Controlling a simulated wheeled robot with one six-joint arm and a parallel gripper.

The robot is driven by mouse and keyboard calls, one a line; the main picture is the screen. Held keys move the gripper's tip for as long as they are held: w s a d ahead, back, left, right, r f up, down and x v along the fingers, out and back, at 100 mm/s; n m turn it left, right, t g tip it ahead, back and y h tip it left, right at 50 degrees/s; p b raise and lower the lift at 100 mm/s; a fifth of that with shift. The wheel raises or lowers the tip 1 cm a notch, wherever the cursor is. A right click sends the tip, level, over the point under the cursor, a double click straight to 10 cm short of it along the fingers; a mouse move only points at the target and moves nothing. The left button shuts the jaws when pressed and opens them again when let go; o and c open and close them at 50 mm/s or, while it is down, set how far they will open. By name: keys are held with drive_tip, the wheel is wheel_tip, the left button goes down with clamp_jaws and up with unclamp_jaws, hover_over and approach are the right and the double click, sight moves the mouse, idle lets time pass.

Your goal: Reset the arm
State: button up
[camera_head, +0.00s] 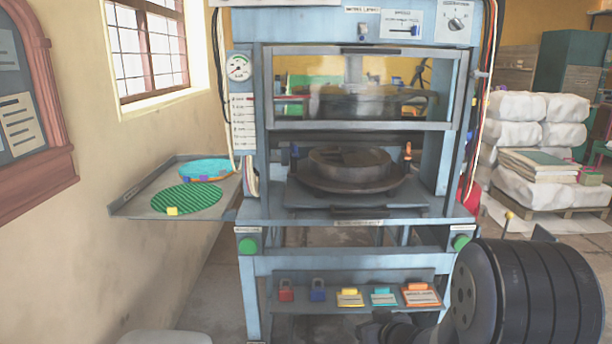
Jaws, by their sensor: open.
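My arm shows as a large black ribbed cylinder (530,295) at the bottom right. A smaller dark part of my arm (388,330) reaches left from it along the bottom edge, in front of the press's lower shelf. I make out no gripper fingers in this view. The blue plate press (350,212) stands in the middle. Its clear guard (362,62) is in a raised position, with a round dark plate stack (348,170) in the opening below it.
A side tray (225,212) at the left holds a green ribbed disc (187,198) and a blue disc (206,168). Padlocks and tags sit on the lower shelf (335,301). Green buttons (248,245) flank the front. White sacks (530,120) stand on a pallet at right.

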wheel_tip(320, 180, up, 9)
drive_tip(key=s+p, duration=0.1)
drive_tip(key=p, duration=0.6)
drive_tip(key=shift+d, duration=0.3)
drive_tip(key=shift+r, duration=0.1)
